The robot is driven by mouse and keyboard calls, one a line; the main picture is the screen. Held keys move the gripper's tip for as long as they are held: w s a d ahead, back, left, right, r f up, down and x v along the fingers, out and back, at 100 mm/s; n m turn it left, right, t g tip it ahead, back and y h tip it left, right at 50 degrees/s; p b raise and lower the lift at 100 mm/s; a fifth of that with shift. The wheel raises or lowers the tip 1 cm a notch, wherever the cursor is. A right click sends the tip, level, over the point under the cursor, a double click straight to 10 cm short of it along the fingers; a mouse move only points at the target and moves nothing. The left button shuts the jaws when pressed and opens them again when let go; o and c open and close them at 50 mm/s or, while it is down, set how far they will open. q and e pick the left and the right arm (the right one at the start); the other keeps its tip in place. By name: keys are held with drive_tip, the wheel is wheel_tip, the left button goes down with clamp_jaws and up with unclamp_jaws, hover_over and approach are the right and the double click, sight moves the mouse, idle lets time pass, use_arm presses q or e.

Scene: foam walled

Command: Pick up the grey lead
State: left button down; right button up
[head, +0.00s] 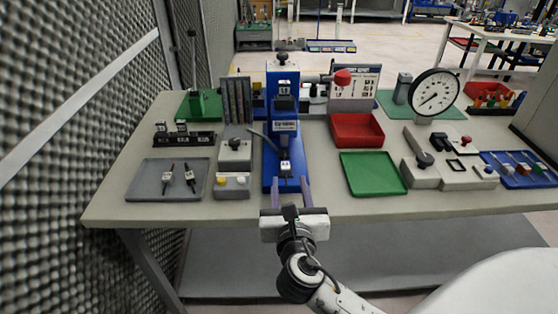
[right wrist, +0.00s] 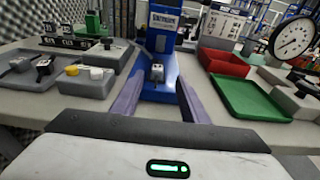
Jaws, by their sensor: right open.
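A thin dark grey lead (head: 264,138) curves across the front of the blue press (head: 284,88) and runs down to a small light grey plug block (head: 285,168) on the press's blue base. The block also shows in the right wrist view (right wrist: 157,72). Two small light blocks with dark leads, one at left (head: 167,179) and one at right (head: 190,177), lie on a grey tray (head: 138,188). Which one the task names I cannot tell for sure. My right gripper (head: 290,187) is open and empty at the table's front edge, its fingers pointing at the press base. My left gripper is out of view.
A grey box with yellow and white buttons (head: 232,184) stands left of the press. A green tray (head: 372,172), red bin (head: 357,130) and dial gauge (head: 434,92) are to the right. A foam wall (head: 70,110) rises at left. Bare table lies along the front edge.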

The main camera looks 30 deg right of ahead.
sight(285, 164)
drive_tip(key=shift+x, duration=0.95)
drive_tip(key=shift+w+d, duration=0.2)
drive_tip(key=shift+d, duration=0.05)
drive_tip(key=x, duration=0.5)
drive_tip(key=shift+w+a+f, duration=0.1)
drive_tip(key=shift+w+a, duration=0.1)
drive_tip(key=shift+w, duration=0.1)
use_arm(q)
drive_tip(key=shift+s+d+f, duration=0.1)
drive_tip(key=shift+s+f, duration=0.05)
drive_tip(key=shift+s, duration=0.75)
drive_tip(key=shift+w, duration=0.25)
use_arm(e)
clamp_jaws()
